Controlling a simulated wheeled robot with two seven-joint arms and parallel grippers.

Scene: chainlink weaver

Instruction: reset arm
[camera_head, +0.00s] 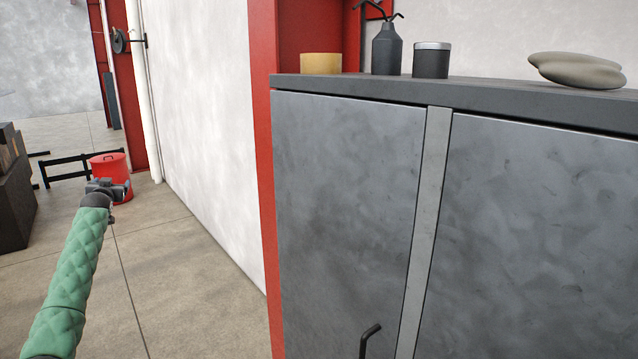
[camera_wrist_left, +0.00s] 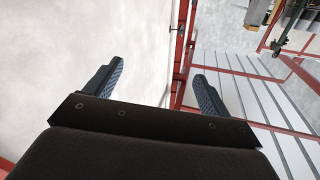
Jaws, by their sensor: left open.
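My left arm, in a green quilted sleeve, reaches in from the lower left of the head view. My left gripper (camera_head: 122,188) is at its end, in front of a red bucket and left of the white wall. In the left wrist view the two dark ridged fingers of the left gripper (camera_wrist_left: 158,88) stand wide apart with nothing between them. My right gripper is in neither view.
A grey cabinet (camera_head: 345,190) with a black handle (camera_head: 369,338) fills the right side. On top are a yellow tub (camera_head: 321,64), a dark bottle (camera_head: 387,50), a dark jar (camera_head: 431,62) and a grey stone-like object (camera_head: 577,70). A red bucket (camera_head: 110,166) stands on the floor.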

